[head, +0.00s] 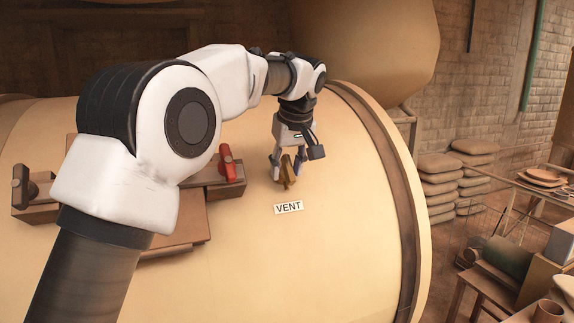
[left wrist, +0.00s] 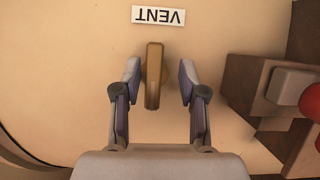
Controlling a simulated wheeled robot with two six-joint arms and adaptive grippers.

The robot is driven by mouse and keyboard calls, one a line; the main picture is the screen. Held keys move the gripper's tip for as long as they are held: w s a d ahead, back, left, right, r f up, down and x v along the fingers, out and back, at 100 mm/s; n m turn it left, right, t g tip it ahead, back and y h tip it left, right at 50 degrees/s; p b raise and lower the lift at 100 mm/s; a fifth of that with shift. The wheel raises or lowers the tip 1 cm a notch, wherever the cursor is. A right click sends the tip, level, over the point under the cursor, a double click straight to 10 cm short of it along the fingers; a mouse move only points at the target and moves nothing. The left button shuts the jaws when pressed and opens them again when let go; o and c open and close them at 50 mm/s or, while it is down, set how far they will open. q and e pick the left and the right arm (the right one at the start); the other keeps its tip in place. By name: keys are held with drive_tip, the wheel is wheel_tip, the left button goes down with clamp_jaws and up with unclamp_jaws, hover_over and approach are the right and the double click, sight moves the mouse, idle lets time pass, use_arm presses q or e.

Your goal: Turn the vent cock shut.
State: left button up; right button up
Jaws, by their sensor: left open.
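The vent cock, with a brass-coloured handle (head: 288,172), sits on the cream curved drum just above the white VENT label (head: 289,208). My left gripper (head: 286,172) is over it with its fingers apart. In the left wrist view the cock's handle (left wrist: 154,75) stands between the two open fingers (left wrist: 158,80), with a gap showing on both sides. The handle runs up and down in that view, in line with the fingers, and the VENT label (left wrist: 158,16) appears upside down beyond it. My right gripper is not in view.
A red-handled fitting (head: 228,163) on a brown block is left of the cock; its red knob (left wrist: 310,100) also shows in the left wrist view. A brown band (head: 392,180) rings the drum. Stacked sacks (head: 438,185) and a cluttered table stand at right.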

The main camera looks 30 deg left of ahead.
use_arm(q)
drive_tip(key=shift+w+a+f, duration=0.25)
drive_tip(key=shift+w+f, duration=0.1)
drive_tip(key=shift+w, duration=0.2)
drive_tip(key=shift+w+a+f, duration=0.2)
drive_tip(key=shift+w+f, duration=0.15)
drive_tip(key=shift+w, duration=0.15)
drive_tip(key=shift+s+d+r, duration=0.25)
drive_tip(key=shift+s+d, duration=0.1)
drive_tip(key=c, duration=0.7)
drive_tip(key=shift+s+r, duration=0.15)
drive_tip(key=shift+s, duration=0.15)
clamp_jaws()
drive_tip(key=shift+w, duration=0.1)
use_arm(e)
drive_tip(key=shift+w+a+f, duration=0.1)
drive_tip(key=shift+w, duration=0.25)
